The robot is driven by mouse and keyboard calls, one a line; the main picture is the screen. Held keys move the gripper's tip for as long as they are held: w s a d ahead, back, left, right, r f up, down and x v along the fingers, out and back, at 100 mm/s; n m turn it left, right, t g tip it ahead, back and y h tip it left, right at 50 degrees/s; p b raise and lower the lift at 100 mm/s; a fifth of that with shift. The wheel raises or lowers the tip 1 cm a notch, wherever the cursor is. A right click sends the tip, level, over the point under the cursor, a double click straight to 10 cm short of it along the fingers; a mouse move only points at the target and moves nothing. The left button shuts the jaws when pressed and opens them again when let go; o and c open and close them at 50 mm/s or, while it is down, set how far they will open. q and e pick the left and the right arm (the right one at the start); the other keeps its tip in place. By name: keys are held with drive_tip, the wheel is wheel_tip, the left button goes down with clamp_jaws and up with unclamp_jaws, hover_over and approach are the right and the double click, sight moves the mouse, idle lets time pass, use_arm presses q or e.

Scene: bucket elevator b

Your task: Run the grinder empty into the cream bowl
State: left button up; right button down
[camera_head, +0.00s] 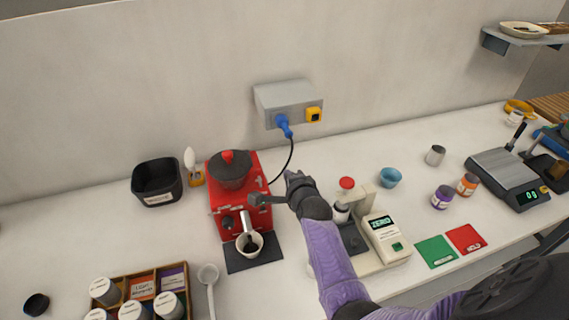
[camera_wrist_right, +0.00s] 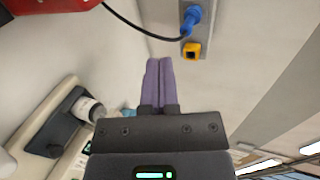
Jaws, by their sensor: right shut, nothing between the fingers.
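The red grinder (camera_head: 226,200) stands against the wall with a dark lidded hopper (camera_head: 231,168) on top and a metal spout in front. A small cream bowl (camera_head: 261,239) sits below the spout on a dark mat (camera_head: 271,255), with something dark inside it. My right gripper (camera_head: 262,199) is beside the grinder's right side in the head view, apart from the bowl. In the right wrist view its purple fingers (camera_wrist_right: 159,85) are together and hold nothing. My left gripper is not in view.
A grey wall box (camera_head: 287,97) has a blue plug (camera_head: 283,123) and a yellow switch (camera_head: 313,114). A scale-like device (camera_head: 385,235) stands right of the grinder. A wooden jar tray (camera_head: 125,281) is front left. A black bin (camera_head: 157,181) stands left of the grinder.

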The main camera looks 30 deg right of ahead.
use_arm(q)
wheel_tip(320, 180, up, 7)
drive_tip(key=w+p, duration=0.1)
drive_tip(key=p, duration=0.4)
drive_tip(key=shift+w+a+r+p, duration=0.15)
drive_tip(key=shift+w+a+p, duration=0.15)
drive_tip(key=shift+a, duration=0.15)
use_arm(e)
drive_tip(key=a+v, duration=0.1)
drive_tip(key=v, duration=0.5)
drive_tip(key=shift+w+r, duration=0.2)
drive_tip(key=shift+r, duration=0.2)
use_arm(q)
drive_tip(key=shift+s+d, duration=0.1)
